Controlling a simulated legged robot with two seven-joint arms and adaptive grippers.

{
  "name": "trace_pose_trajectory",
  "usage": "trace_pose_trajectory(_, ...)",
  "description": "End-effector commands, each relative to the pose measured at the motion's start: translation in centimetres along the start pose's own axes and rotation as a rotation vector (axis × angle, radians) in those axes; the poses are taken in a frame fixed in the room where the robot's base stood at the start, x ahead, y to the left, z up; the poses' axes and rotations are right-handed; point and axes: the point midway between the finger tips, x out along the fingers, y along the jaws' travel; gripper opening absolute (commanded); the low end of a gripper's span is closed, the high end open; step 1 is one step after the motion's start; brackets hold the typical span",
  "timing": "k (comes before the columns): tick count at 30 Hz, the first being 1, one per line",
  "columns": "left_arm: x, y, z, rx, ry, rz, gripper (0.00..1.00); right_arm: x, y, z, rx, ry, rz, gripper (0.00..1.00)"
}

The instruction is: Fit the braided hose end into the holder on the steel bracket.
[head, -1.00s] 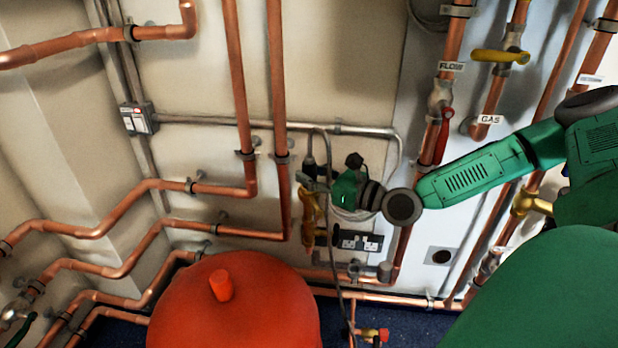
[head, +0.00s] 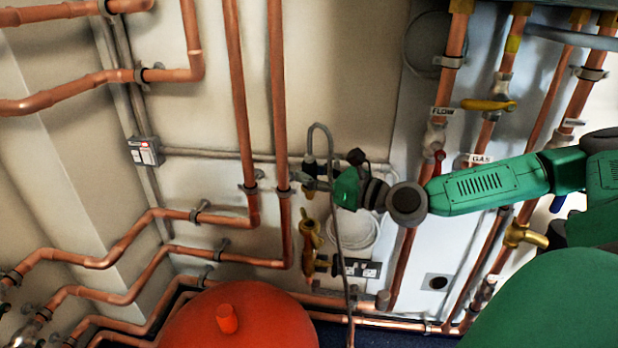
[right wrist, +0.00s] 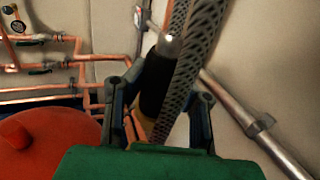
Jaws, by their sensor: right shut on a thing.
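My right gripper (head: 322,184) is in front of the wall, left of the grey panel. In the right wrist view its fingers (right wrist: 163,108) are closed on the black sleeve of the braided hose end (right wrist: 155,85), which has a silver ferrule above it. The grey braided hose (right wrist: 192,65) passes in front of the sleeve. In the head view the hose (head: 319,127) arches over the dark end and hangs down past the gripper. I cannot clearly pick out the steel bracket or its holder. My left gripper is out of view.
Vertical copper pipes (head: 278,100) run to the left. A red tank (head: 240,325) stands below. Labelled pipes and a yellow gas handle (head: 488,105) are to the right.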

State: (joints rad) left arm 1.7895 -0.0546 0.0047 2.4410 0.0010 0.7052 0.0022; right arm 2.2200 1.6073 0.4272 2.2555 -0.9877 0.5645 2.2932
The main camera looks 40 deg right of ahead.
Motion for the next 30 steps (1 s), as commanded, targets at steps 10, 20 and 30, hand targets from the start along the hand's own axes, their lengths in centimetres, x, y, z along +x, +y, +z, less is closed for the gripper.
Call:
trace_pose_trajectory(10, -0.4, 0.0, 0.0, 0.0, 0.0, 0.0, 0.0, 0.0, 0.0, 0.6, -0.001, -0.002, 0.0, 0.0)
trace_pose_trajectory(20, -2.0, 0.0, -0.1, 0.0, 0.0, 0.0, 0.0, 0.0, 0.0, 2.7, 0.0, -0.003, -0.001, 0.0)
trace_pose_trajectory(30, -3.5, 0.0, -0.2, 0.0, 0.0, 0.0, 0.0, 0.0, 0.0, 4.5, 0.0, -0.002, 0.0, 0.0)
